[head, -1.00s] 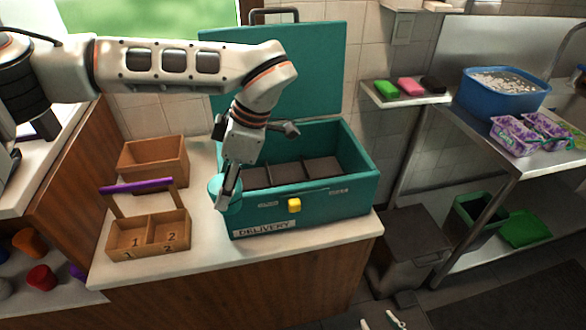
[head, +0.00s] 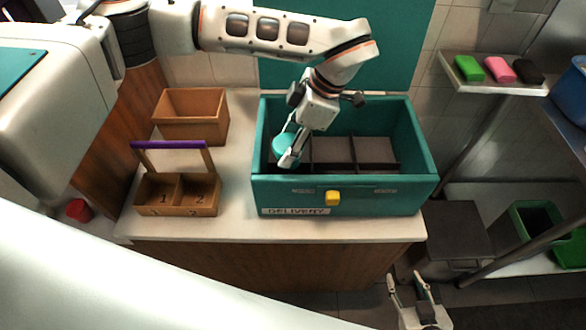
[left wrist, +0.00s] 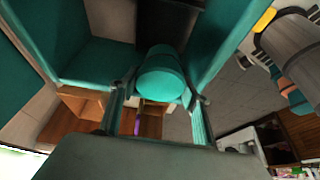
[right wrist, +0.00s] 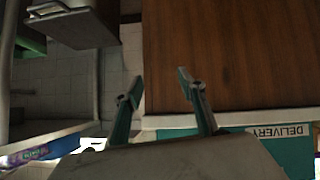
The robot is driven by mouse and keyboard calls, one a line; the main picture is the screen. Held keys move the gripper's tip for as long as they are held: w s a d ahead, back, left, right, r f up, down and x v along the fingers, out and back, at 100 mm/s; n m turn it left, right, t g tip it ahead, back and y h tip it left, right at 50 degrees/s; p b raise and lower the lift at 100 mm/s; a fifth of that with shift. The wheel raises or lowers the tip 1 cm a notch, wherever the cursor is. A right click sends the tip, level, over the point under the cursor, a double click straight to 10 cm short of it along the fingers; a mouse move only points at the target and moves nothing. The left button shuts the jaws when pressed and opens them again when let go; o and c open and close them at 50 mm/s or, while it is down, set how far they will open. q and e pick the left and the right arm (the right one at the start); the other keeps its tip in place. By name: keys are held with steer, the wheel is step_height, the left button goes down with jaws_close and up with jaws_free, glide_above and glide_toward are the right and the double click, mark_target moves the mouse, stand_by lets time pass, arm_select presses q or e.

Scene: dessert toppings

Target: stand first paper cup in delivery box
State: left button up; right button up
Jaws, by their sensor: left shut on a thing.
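The teal paper cup (head: 285,147) is held by my left gripper (head: 288,158) at the left compartment of the open teal delivery box (head: 285,196). The left wrist view shows the cup (left wrist: 162,80) between the two fingers, with box walls (left wrist: 95,62) on both sides. Whether the cup's base touches the compartment floor is hidden. The middle and right compartments look empty. My right gripper (head: 412,290) is open and empty, low in front of the counter. Its spread fingers also show in the right wrist view (right wrist: 160,100).
A two-slot wooden carrier (head: 178,196) with a purple handle and an empty-looking wooden bin (head: 190,112) stand left of the box. A yellow latch (head: 333,198) sits on the box front. A shelf (head: 492,75) with green, pink and black blocks is at the right.

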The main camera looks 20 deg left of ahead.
arm_select(q)
step_height(320, 180, down, 7)
steer(key=shift+f+p, duration=0.1)
steer(key=shift+p, duration=0.25)
step_height(320, 180, down, 3)
steer(key=shift+r, duration=0.1)
steer(key=shift+w+f, duration=0.1)
steer(key=shift+f, duration=0.5)
arm_select(e)
steer(key=shift+s+d+f, duration=0.1)
steer(key=shift+d, duration=0.55)
arm_select(q)
steer(key=o, duration=0.8)
steer(key=shift+f, duration=0.1)
steer(key=shift+o, duration=0.6)
arm_select(e)
steer(key=shift+a, duration=0.25)
